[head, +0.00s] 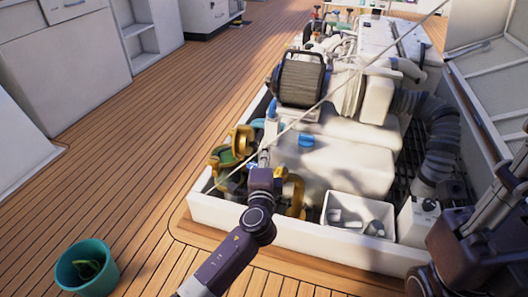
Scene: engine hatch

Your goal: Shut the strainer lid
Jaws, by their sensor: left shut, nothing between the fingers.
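The brass-coloured strainer (217,155) stands in the front left corner of the engine hatch. A round brass piece, which looks like its lid (242,139), stands tilted up at its right side, with a greenish round part below it. The lid seems to be open. My left gripper (263,161) is shut and empty, just right of the strainer and lid, in front of the white engine block. I cannot tell whether it touches anything. Part of my right arm shows at the lower right; its fingertips do not show.
A brass pipe fitting (295,193) is close to the right of my left gripper. A white bin (358,212) sits in the hatch's front. A thin line crosses above the engine. A teal bucket (87,270) stands on the deck (130,170), which is clear at left.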

